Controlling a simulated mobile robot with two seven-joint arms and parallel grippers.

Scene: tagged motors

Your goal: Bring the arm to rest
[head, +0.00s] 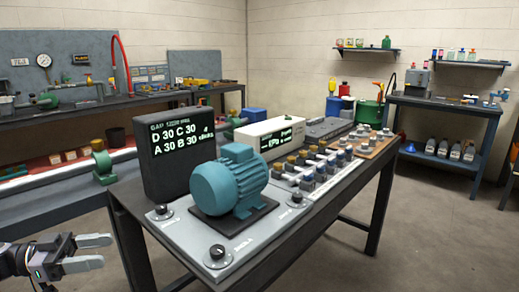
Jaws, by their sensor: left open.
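My left gripper (97,252) is at the lower left of the head view. Its two grey fingers point right and are spread apart, with nothing between them. It is left of the near end of the bench, apart from it. A teal motor (230,181) sits on a dark pad on a grey plate (172,232) with several black knobs. My right gripper does not show.
A dark table (299,217) carries a black display box (180,153), a white meter (269,136) and rows of small knobbed parts (318,162). A long bench with a gauge (44,60) stands behind at left. Open floor (435,230) lies at right.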

